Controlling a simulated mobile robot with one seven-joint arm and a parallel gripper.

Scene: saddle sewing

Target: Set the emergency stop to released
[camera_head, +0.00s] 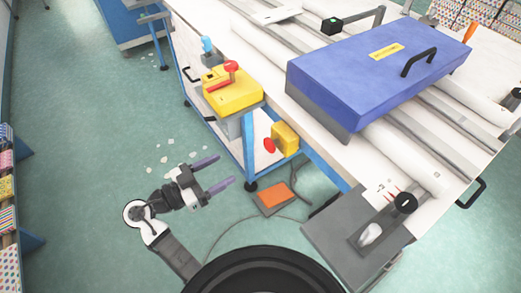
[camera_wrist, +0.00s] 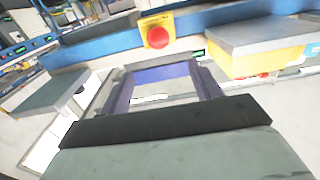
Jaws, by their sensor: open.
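The emergency stop is a red mushroom button (camera_head: 269,145) on a yellow box (camera_head: 286,138), mounted low on the machine's blue frame in the head view. The red button also shows face-on in the wrist view (camera_wrist: 157,37), above and beyond my fingers. My gripper (camera_head: 222,172) is open and empty, to the left of the button in the head view, with its purple fingers apart and clear of it. I cannot tell from these frames whether the button is pressed in or released.
A larger yellow unit (camera_head: 232,92) with a red-knobbed lever stands on the frame above the button. An orange pedal (camera_head: 273,197) and cables lie on the floor below. A grey plate (camera_head: 352,232) juts out at the right. The green floor to the left is mostly open, with white scraps.

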